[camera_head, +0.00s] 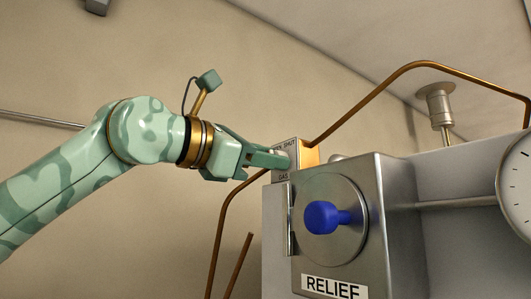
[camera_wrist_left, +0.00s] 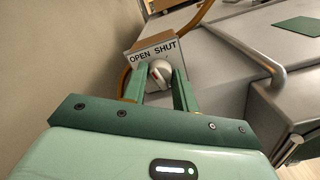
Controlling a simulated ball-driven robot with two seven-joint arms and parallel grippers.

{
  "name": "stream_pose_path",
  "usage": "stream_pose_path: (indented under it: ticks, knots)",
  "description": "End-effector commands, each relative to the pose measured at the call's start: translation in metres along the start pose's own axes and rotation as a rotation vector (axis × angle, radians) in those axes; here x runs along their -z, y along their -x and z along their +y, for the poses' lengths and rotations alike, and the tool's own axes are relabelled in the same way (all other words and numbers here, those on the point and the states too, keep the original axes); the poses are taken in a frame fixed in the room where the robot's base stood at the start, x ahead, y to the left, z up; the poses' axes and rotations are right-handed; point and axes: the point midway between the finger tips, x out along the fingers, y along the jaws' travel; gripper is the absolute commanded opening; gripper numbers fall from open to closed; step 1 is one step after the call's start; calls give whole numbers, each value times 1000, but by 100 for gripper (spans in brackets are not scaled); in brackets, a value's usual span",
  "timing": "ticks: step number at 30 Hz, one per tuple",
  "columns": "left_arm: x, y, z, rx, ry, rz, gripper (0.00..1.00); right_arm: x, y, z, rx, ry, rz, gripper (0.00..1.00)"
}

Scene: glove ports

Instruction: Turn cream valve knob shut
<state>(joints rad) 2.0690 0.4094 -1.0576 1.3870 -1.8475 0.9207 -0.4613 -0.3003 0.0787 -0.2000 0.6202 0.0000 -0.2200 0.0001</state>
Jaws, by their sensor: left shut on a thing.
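The cream valve knob (camera_wrist_left: 160,73) is a pale round knob with a small reddish mark, in front of a plate (camera_wrist_left: 155,52) lettered OPEN on the left and SHUT on the right. My left gripper (camera_wrist_left: 161,84) has its two green fingers on either side of the knob and is shut on it. In the head view my left gripper (camera_head: 284,160) reaches from the left to the small valve box (camera_head: 309,156), whose face reads SHUT and GAS. There the fingers hide the knob. I cannot tell exactly where the knob points. My right gripper is not in view.
Below and right of the valve stands a grey metal box with a round door (camera_head: 345,188), a blue knob (camera_head: 322,217) and a RELIEF label (camera_head: 334,287). Copper pipes (camera_head: 385,80) run around the valve. A dial gauge (camera_head: 515,185) is at the right edge.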

Motion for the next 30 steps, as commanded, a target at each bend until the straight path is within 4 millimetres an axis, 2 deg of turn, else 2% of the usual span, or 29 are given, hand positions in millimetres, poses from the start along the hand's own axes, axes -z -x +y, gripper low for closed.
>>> stream_pose_path:
  ticks: [21,30]
  knots:
    - [-1,0,-1,-1,-673,-2,5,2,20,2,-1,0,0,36]
    - [0,0,-2,-1,-887,-1,5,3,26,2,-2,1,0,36]
